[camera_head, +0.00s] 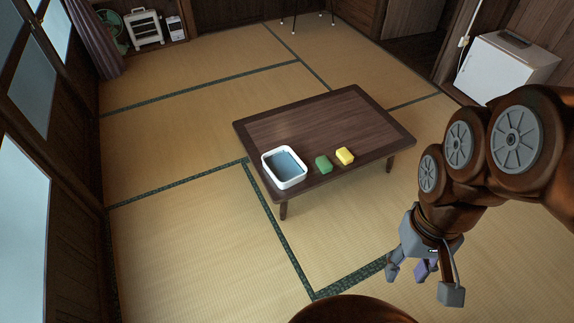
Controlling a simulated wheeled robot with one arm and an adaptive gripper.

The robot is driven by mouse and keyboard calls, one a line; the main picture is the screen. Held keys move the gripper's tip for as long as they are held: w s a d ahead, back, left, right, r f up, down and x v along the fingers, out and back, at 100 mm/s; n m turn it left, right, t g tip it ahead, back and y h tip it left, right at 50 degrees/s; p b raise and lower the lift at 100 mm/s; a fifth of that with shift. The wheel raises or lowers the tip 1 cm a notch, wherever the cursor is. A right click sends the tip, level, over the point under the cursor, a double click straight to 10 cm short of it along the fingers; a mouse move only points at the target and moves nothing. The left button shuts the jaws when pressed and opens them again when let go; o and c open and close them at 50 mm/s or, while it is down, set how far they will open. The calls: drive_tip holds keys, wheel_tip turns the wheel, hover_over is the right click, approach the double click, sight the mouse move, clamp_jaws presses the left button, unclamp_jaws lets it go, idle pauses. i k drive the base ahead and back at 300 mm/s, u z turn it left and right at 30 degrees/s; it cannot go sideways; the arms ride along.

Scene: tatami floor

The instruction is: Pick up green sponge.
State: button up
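The green sponge (323,164) lies on the low dark wooden table (300,123), near its front edge. It sits between a white basin and a yellow sponge, apart from both. My gripper (424,284) hangs over the tatami at the lower right, in front of the table and well away from the sponge. Its fingers are spread apart, with nothing held between them.
The white basin (267,171) with bluish contents stands left of the green sponge. The yellow sponge (345,156) lies to its right. A white cabinet (503,69) stands at the back right. Open tatami (190,255) surrounds the table.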

sight(324, 163)
drive_tip(key=k, duration=0.55)
drive_tip(key=u, duration=0.65)
drive_tip(key=i, duration=0.6)
drive_tip(key=u, duration=0.55)
drive_tip(key=i, duration=1.15)
drive_tip(key=z, duration=0.45)
drive_tip(key=i, duration=0.4)
drive_tip(key=z, duration=0.3)
